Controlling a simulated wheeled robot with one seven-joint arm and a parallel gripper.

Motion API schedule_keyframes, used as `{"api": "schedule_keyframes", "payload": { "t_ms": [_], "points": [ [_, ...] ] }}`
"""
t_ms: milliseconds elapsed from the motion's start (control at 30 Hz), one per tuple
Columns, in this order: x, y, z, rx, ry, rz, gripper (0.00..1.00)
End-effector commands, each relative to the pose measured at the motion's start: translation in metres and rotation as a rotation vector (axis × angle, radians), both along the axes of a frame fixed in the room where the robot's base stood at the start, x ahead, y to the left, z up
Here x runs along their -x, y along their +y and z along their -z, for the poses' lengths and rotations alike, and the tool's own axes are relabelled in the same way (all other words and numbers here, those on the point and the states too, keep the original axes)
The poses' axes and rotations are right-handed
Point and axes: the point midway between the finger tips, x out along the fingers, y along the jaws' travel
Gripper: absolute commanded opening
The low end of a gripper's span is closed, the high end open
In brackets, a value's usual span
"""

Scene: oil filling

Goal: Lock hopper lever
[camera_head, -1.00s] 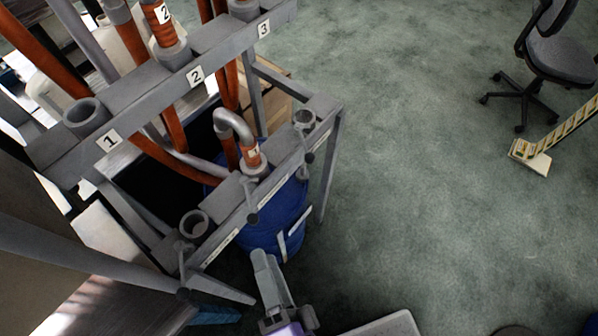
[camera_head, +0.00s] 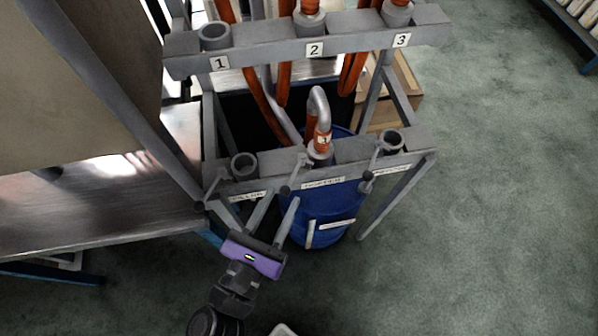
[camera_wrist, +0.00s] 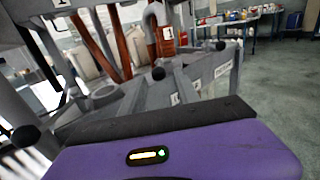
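The hopper lever (camera_head: 291,181) is a short grey rod with a dark ball knob on the front rail, left of the HOPPER label (camera_head: 323,183). Its dark knob (camera_wrist: 158,73) shows in the wrist view ahead of my gripper. My gripper (camera_head: 281,197), with a purple body, is open, with two long grey fingers spread apart. In the head view the knob appears between the fingertips; contact cannot be told. A bent grey pipe end with an orange hose, tagged 1 (camera_head: 322,139), sits in the hopper socket above the lever.
Similar levers stand at the left (camera_head: 212,189) and right (camera_head: 372,172) sockets of the front rail. A blue barrel (camera_head: 335,205) is below the rail. A metal table (camera_head: 110,195) and a slanted grey post (camera_head: 115,95) are at left.

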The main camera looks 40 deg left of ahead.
Motion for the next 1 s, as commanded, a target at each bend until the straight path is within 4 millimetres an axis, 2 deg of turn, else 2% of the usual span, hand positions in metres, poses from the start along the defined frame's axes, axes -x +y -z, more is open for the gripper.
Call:
{"api": "schedule_keyframes", "payload": {
  "t_ms": [300,500,933,1000],
  "points": [
    [-0.044,0.009,-0.002,0.005,-0.002,0.003,0.38],
    [-0.063,0.014,-0.001,0.005,-0.001,0.004,0.38],
    [-0.070,0.017,0.000,0.006,-0.002,0.001,0.38],
    [-0.070,0.017,0.000,0.006,-0.002,0.001,0.26]
  ]
}}
